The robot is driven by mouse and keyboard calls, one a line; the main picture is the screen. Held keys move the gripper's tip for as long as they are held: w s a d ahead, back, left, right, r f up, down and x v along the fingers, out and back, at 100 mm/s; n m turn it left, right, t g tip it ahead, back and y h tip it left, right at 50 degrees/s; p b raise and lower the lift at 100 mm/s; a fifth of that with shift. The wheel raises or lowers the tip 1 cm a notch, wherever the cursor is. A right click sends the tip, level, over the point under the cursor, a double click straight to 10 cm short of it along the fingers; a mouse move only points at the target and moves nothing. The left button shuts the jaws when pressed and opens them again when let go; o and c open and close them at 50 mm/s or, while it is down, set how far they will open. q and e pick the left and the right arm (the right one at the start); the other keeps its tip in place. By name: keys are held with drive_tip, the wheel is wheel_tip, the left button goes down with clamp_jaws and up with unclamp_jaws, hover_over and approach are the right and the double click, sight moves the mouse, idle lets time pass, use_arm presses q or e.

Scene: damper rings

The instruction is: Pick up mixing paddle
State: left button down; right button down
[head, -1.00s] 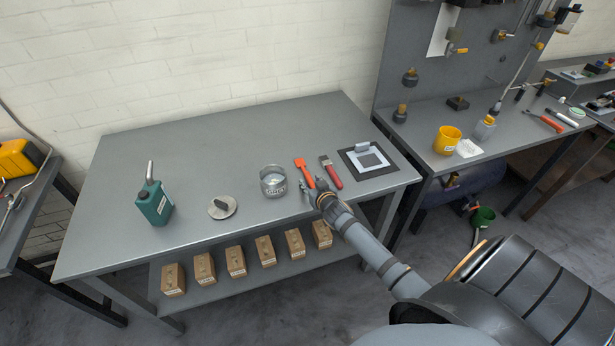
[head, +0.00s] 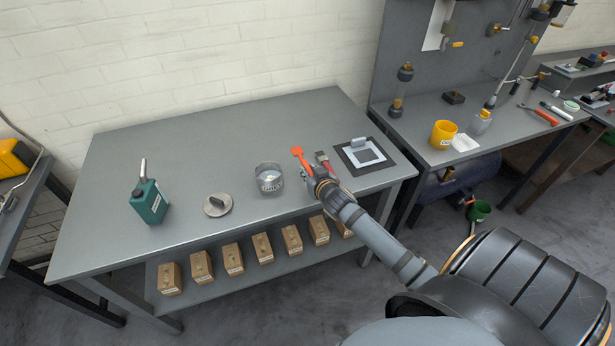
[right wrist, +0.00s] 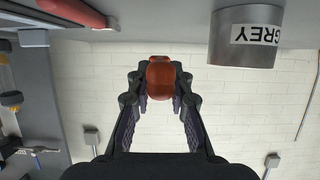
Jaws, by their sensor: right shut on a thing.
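The orange-red mixing paddle (head: 298,153) points away from me, its flat end beyond my right gripper (head: 313,178), which covers its near part. In the right wrist view the paddle's handle (right wrist: 160,76) sits between the two dark fingertips, which are shut on it. My left gripper is not in view.
A red-handled brush (head: 325,161) lies close right.

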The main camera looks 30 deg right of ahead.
drive_tip(key=s+r, duration=0.1)
drive_tip(key=s+a+r, duration=0.1)
drive_tip(key=r, duration=0.1)
drive_tip(key=shift+s, duration=0.1)
drive_tip(key=a+v, duration=0.1)
drive_tip(key=v, duration=0.8)
drive_tip(key=shift+a+r, duration=0.2)
drive_tip(key=shift+a, duration=0.05)
drive_tip(key=shift+s, duration=0.1)
drive_tip(key=c, duration=1.9)
unclamp_jaws()
clamp_jaws()
